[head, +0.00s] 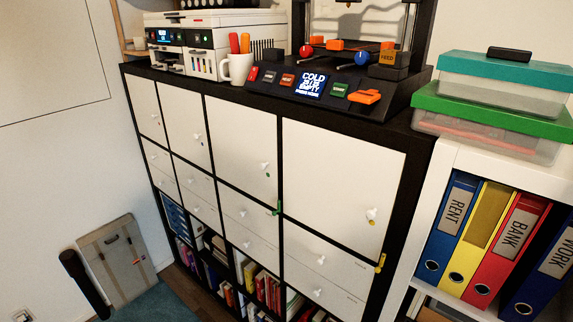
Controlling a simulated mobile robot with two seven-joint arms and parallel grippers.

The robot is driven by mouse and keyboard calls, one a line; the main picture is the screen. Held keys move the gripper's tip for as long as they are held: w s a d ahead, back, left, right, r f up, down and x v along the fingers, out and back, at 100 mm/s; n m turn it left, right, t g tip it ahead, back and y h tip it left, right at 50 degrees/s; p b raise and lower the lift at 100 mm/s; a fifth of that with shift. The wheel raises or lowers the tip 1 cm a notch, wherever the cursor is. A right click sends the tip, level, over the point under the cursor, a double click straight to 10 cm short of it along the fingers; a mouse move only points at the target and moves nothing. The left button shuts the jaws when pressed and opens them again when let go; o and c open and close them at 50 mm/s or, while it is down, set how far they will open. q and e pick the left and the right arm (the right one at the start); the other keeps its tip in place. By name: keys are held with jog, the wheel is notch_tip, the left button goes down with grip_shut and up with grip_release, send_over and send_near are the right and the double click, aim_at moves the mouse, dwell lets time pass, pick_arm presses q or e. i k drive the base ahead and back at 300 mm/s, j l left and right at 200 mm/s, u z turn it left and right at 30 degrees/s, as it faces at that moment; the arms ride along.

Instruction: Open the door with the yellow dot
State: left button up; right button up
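The black-framed shelf has a row of white upper doors, all shut. The rightmost door (335,185) is the largest in view and carries a white knob (372,214) near its lower right corner. A small yellowish dot (368,222) shows just below that knob. A yellow piece (380,263) sits on the frame lower right of this door; I cannot tell what it is. The door to its left (240,145) has a knob (265,166) with a green dot (267,176) below it. Neither of my grippers is in view.
A printer (200,40) and a 3D printer (350,85) stand on the shelf. White drawers (325,262) and open book compartments lie below the doors. A white unit with binders (450,225) stands close on the right, with storage boxes (500,95) on top.

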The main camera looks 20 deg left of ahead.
aim_at(345, 188)
jog(key=u, duration=0.2)
jog(key=i+j, duration=0.2)
jog(key=i, duration=0.4)
jog(key=i+j, duration=0.2)
jog(key=i, duration=0.4)
jog(key=u, duration=0.05)
